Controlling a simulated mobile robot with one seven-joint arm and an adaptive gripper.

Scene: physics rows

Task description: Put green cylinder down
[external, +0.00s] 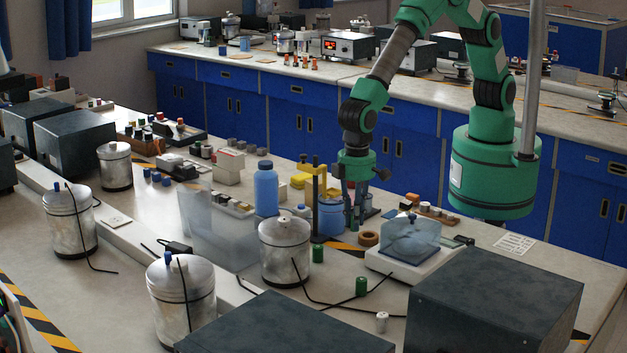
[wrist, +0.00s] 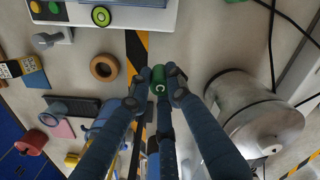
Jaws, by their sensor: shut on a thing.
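My gripper (external: 352,224) points down over the bench, between the blue tub and the brown ring. In the wrist view, my gripper's fingers (wrist: 159,84) close around a green cylinder (wrist: 159,74) with a pale mark on its end. The fingers hide part of its sides. In the external view I cannot clearly make out the held piece or how high it is.
A metal pot (external: 285,252) with a black cable stands to the left; it shows at the right in the wrist view (wrist: 254,112). A brown ring (external: 369,239) and a white scale (external: 390,264) are close by. A blue tub (external: 331,218) stands beside the fingers.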

